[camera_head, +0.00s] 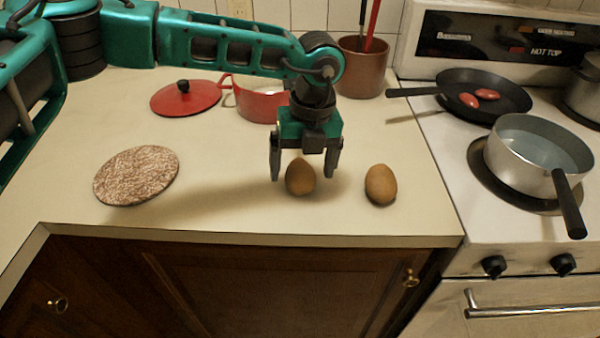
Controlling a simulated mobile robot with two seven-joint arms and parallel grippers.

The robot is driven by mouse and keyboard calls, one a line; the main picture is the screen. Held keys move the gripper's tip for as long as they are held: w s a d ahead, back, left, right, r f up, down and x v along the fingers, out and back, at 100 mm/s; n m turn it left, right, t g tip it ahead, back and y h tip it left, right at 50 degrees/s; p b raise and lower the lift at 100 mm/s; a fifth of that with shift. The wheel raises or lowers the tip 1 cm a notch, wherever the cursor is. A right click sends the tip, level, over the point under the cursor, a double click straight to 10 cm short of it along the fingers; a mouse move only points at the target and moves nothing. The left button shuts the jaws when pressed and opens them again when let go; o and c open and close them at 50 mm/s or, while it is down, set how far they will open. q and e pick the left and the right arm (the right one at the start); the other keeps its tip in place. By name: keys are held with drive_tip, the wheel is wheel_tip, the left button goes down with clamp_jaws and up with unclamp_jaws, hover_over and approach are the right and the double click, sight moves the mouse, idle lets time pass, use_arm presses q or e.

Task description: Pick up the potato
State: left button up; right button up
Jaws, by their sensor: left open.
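Two brown, potato-like ovals stand on the counter in the head view. One potato (300,178) is at the middle, and the other potato (381,185) is a short way to its right. My left gripper (305,174) points down over the middle potato. Its fingers are open, one on each side of that potato, with a visible gap on the right. I cannot tell whether the left finger touches it. The upper part of this potato is close under the gripper's palm. My right gripper is not in view.
A red pot (257,102) and red lid (186,98) stand behind the gripper, near a brown utensil crock (363,68). A speckled round mat (136,175) lies left. The stove at right holds a black pan (510,95) and a saucepan (520,160). The counter's front edge (250,238) is near.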

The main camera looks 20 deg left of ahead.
use_arm(q)
drive_tip(key=shift+f, duration=0.7)
drive_tip(key=shift+c, duration=0.4)
drive_tip(key=c, duration=1.2)
drive_tip(key=shift+o, duration=0.2)
drive_tip(key=shift+r, duration=0.15)
